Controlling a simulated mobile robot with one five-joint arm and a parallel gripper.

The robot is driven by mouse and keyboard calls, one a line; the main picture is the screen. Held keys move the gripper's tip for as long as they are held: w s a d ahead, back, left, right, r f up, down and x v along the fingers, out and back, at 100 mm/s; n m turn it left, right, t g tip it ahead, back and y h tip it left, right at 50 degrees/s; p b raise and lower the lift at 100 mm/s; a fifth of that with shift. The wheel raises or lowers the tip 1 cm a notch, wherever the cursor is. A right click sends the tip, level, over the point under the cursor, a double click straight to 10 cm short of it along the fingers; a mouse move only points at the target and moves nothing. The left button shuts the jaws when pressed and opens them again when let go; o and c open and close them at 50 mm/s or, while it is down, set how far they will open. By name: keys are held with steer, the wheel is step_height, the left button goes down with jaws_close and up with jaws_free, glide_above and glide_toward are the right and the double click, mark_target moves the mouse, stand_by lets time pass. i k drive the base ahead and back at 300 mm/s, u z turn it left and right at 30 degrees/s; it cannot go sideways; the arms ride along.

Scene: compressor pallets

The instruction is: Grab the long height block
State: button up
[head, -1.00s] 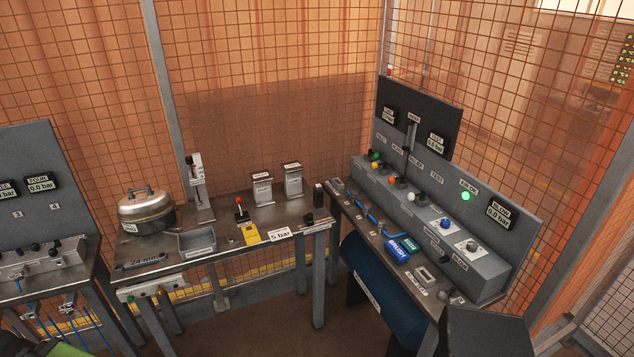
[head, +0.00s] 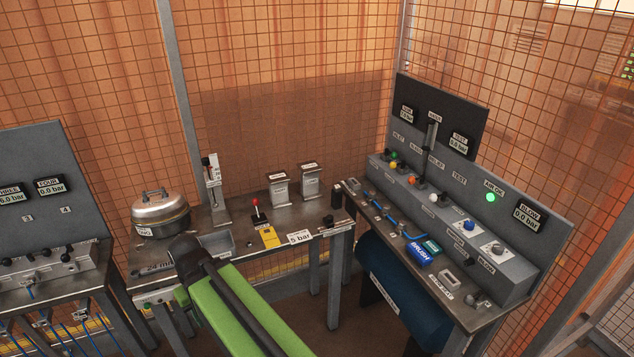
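Two upright grey blocks with white labels stand side by side at the back of the middle bench: the left block (head: 280,192) and the slightly taller-looking right block (head: 311,183). Their labels are too small to read, so I cannot tell whether either is the long height block. An upright gauge-like stand (head: 215,190) is to their left. My green and black arm reaches in from the bottom, over the front of the bench, left of and apart from the blocks. No gripper fingers can be made out.
A silver lidded pot (head: 160,213) stands at the bench's left, with a grey tray (head: 217,243) partly behind my arm. A red-knobbed lever (head: 256,212) and yellow card (head: 269,237) sit mid-bench. A control panel bench (head: 450,210) stands right. Wire mesh closes the back.

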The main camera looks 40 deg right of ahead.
mark_target(310, 170)
steer(key=u, duration=0.1)
steer(key=i, duration=0.95)
steer(key=z, duration=0.05)
